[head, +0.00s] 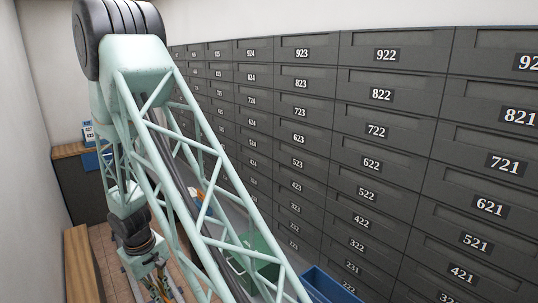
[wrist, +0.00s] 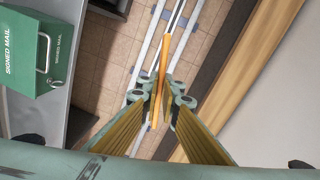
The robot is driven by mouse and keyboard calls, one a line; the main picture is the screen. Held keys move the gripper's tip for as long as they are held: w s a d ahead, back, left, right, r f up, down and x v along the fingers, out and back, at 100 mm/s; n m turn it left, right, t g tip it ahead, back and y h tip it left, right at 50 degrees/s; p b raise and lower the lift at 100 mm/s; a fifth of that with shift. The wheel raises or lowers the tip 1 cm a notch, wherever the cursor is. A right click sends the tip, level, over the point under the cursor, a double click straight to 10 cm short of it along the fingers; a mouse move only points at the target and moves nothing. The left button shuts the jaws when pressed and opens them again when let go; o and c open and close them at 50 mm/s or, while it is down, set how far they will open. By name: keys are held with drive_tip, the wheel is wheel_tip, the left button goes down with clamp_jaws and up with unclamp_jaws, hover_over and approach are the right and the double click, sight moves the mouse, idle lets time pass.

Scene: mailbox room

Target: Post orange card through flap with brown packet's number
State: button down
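In the wrist view the orange card (wrist: 164,62) shows edge-on as a thin upright strip between my fingertips. My gripper (wrist: 161,97) is shut on it, with the card sticking out beyond the tips. In the head view my gripper (head: 158,284) is low at the lower left, above the floor and partly cut off by the bottom edge. The grey wall of numbered flaps (head: 381,93) fills the right of the head view, with labels such as 922, 822 and 721. I cannot make out the brown packet or its number in either view.
A green signed-mail box (wrist: 32,48) with a metal handle stands on a grey counter left in the wrist view. A blue crate (head: 328,286) is at the bottom of the head view. A wooden bench (head: 82,262) runs along the left wall. Rails (wrist: 147,50) cross the tiled floor.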

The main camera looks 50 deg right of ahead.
drive_tip(key=s+d+r+m+g+h+p, duration=0.1)
drive_tip(key=s+d+r+h+p, duration=0.15)
drive_tip(key=d+r, duration=0.6)
drive_tip(key=s+d+r+m+g+h+p, duration=0.1)
drive_tip(key=s+d+r+h, duration=0.25)
drive_tip(key=d, duration=0.95)
drive_tip(key=s+d+r+m+g+h+p, duration=0.15)
drive_tip(key=d+r+h, duration=0.3)
drive_tip(key=d, duration=0.65)
drive_tip(key=w+d+r+h+p, duration=0.1)
drive_tip(key=d+r+h+p, duration=0.1)
drive_tip(key=d+r, duration=0.8)
drive_tip(key=w+d+r+h+p, duration=0.1)
drive_tip(key=w+d+r+h, duration=0.1)
drive_tip(key=d+r, duration=0.8)
wheel_tip(320, 180, up, 6)
drive_tip(key=shift+w+d+r+n+g+h+p, duration=0.15)
drive_tip(key=shift+d+n+g+h+p, duration=0.25)
drive_tip(key=shift+h, duration=0.45)
drive_tip(key=shift+d, duration=0.3)
